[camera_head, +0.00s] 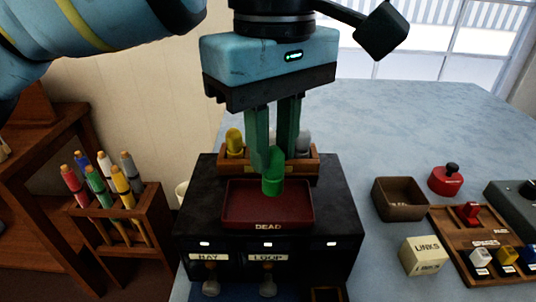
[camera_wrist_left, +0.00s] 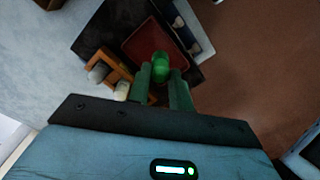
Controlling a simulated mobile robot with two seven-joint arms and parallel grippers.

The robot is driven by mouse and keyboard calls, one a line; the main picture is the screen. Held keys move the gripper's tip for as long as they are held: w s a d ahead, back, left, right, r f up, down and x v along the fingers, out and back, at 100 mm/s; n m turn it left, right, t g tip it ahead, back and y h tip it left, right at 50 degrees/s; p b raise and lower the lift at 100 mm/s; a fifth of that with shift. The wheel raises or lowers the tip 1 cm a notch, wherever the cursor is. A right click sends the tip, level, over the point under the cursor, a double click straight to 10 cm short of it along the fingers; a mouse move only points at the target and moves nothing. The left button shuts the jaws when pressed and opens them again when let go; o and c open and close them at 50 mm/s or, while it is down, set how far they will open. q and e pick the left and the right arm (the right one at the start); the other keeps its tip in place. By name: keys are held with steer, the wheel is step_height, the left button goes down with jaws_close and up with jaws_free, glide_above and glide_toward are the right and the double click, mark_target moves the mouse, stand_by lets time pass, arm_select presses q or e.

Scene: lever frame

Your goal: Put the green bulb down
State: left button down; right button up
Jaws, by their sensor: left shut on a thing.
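The green bulb (camera_head: 272,182) is upright between the fingertips of my left gripper (camera_head: 274,158), which is shut on it. The bulb is over the dark red tray (camera_head: 235,205) marked DEAD, on top of the black lever frame (camera_head: 195,205). I cannot tell whether its base touches the tray. In the left wrist view the green bulb (camera_wrist_left: 160,62) sits at the fingertips of the left gripper (camera_wrist_left: 160,78), with the red tray (camera_wrist_left: 135,48) beyond it. My right gripper is not in view.
Behind the tray, a wooden rack (camera_head: 312,165) holds a yellow bulb (camera_head: 234,140) and a grey one (camera_head: 303,140). Levers (camera_head: 268,282) stand at the front. At right are an open brown box (camera_head: 400,198), a LINKS box (camera_head: 424,256) and a red knob (camera_head: 446,180). The blue table behind is clear.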

arm_select(q)
steer(key=shift+w+a, duration=0.1)
steer(key=shift+w, duration=0.2)
steer(key=f, duration=0.3)
steer(key=shift+w+a, duration=0.15)
steer(key=shift+w, duration=0.15)
steer(key=shift+f, duration=0.3)
steer(key=shift+f, duration=0.15)
steer(key=c, duration=1.3)
jaws_free()
steer(key=shift+o, duration=0.2)
